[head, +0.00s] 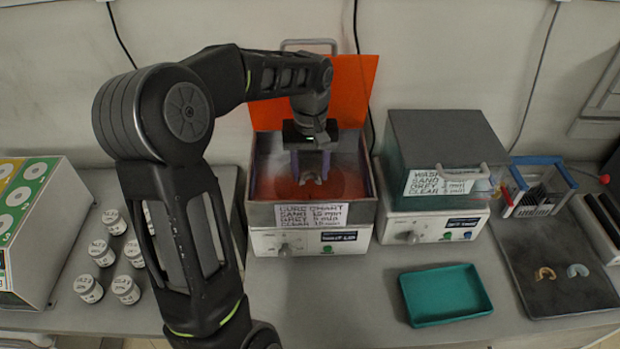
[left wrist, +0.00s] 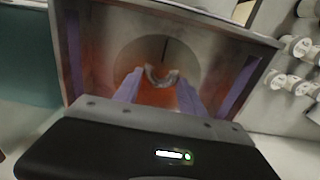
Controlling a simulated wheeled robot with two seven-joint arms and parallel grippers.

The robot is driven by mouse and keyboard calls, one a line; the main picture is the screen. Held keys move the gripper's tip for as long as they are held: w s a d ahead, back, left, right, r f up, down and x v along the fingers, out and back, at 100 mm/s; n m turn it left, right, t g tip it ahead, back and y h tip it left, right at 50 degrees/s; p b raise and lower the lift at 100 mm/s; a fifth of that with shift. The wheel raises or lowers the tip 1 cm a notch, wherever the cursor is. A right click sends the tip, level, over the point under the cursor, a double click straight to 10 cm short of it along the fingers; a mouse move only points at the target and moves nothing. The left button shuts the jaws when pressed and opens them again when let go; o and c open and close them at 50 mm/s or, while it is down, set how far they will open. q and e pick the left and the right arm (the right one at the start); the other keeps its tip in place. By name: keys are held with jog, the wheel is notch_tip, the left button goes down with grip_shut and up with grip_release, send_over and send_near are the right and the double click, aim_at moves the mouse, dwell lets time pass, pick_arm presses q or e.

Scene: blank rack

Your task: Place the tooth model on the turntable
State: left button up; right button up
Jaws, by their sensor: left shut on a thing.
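The tooth model (left wrist: 162,76) is a small pale grey arch, seen in the left wrist view between the two purple fingers of my left gripper (left wrist: 160,92). In the head view my left gripper (head: 310,170) reaches down into the open curing box, shut on the tooth model (head: 311,179). The turntable (left wrist: 190,60) is a grey-brown disc on the box floor, behind and below the model; part of it also shows in the head view (head: 347,184). I cannot tell whether the model touches the disc. My right gripper is not in view.
The box's metal walls (head: 257,205) surround the gripper, with its orange lid (head: 357,90) raised behind. A second, closed machine (head: 445,140) stands right. A teal tray (head: 446,294) and a dark mat (head: 545,285) with two arches lie right; several labelled jars (head: 104,253) stand left.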

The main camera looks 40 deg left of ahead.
aim_at(310, 191)
pick_arm(q)
jog(key=shift+f, duration=1.75)
jog(key=shift+f, duration=0.2)
jog(key=o, duration=1.3)
jog(key=shift+r, duration=0.1)
notch_tip(310, 191, up, 12)
jog(key=shift+r+b, duration=0.15)
jog(key=shift+b, duration=0.2)
